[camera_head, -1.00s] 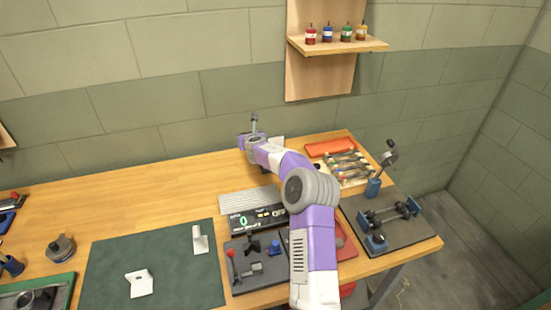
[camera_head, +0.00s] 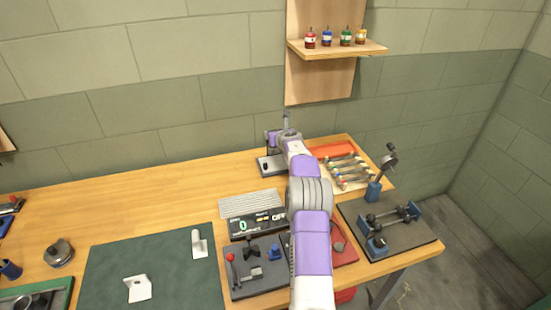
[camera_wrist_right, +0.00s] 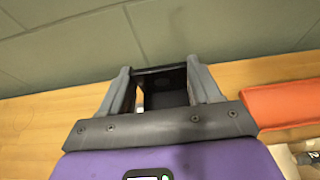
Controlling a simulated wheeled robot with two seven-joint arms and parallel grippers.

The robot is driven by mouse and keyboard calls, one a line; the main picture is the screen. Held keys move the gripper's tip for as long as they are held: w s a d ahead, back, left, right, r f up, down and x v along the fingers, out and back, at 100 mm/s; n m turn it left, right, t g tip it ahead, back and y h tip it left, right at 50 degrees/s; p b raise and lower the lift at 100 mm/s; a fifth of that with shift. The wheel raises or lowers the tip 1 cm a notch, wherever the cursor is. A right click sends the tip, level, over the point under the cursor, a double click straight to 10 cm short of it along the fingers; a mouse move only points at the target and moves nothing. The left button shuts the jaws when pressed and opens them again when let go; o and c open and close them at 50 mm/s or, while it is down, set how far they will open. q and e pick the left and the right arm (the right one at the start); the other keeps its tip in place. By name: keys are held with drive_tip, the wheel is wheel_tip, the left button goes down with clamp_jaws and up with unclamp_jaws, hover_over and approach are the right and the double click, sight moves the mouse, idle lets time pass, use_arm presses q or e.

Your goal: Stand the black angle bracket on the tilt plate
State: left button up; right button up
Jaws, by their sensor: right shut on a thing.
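The black angle bracket (camera_wrist_right: 170,87) is between the two grey fingers of my right gripper (camera_wrist_right: 162,88) in the right wrist view; the gripper is shut on it. In the head view, my right gripper (camera_head: 280,138) is at the back of the bench, mostly hidden by my own arm, and the bracket is hard to make out there. A small dark grey plate (camera_head: 263,168) with a black part on it lies just below the gripper; it looks like the tilt plate. The arm covers its right side, and contact with the bracket cannot be told. My left gripper is not in view.
Two white brackets (camera_head: 138,289) (camera_head: 199,244) stand on the green mat (camera_head: 165,255). A keyboard (camera_head: 250,203) and a display (camera_head: 258,224) are in front of the plate.

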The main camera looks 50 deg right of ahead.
drive_tip(key=shift+f+b, duration=2.5)
drive_tip(key=shift+f, duration=1.5)
drive_tip(key=shift+f, duration=0.2)
drive_tip(key=o, duration=1.2)
drive_tip(key=shift+c, duration=0.2)
drive_tip(key=shift+r, duration=0.1)
